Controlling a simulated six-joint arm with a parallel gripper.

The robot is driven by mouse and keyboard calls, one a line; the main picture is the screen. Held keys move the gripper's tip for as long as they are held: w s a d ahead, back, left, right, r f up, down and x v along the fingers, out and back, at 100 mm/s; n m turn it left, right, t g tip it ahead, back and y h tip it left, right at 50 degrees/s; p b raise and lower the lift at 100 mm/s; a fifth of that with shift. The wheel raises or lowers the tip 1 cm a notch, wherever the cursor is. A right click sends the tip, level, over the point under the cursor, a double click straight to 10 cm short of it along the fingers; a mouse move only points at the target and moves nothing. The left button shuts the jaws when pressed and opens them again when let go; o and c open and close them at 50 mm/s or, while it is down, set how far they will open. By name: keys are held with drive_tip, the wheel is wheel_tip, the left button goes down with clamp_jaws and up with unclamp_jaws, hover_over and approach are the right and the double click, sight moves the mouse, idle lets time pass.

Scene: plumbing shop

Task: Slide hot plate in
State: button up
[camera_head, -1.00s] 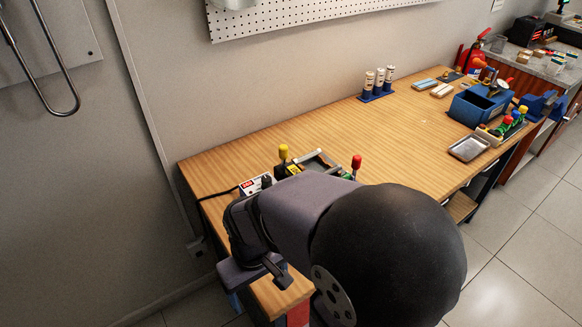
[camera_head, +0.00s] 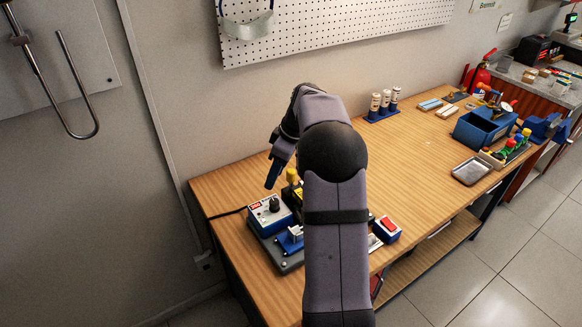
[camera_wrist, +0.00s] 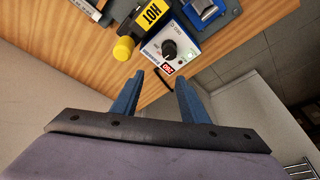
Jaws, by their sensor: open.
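The hot plate station stands at the left end of the wooden bench. Its blue and white control box (camera_head: 268,214) has a black knob and a red display; it also shows in the wrist view (camera_wrist: 178,42). A black part with a yellow HOT label (camera_wrist: 150,15) lies beside the box, with a yellow knob (camera_wrist: 123,48) at its end. The yellow knob shows in the head view (camera_head: 292,176) too. My gripper (camera_wrist: 160,82) is open and empty, its two blue fingers apart, above the bench behind the control box. My arm hides much of the station in the head view.
A box with a red switch (camera_head: 388,229) stands right of my arm. A blue clamp-like part (camera_head: 290,239) sits in front of the control box. White cylinders in a blue rack (camera_head: 381,106), a blue bin (camera_head: 480,130) and a metal tray (camera_head: 471,171) stand farther right. The middle bench is clear.

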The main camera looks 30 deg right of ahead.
sight(292, 171)
drive_tip(key=d+r+n+p, duration=0.2)
drive_tip(key=d+r, duration=0.1)
drive_tip(key=d, duration=0.5)
drive_tip(key=shift+t+y, duration=0.3)
drive_tip(key=shift+s+p+x, duration=0.2)
drive_tip(key=shift+p+x, duration=1.25)
drive_tip(key=shift+x, duration=2.2)
drive_tip(key=shift+d+f, duration=0.1)
drive_tip(key=shift+c, duration=0.2)
clamp_jaws()
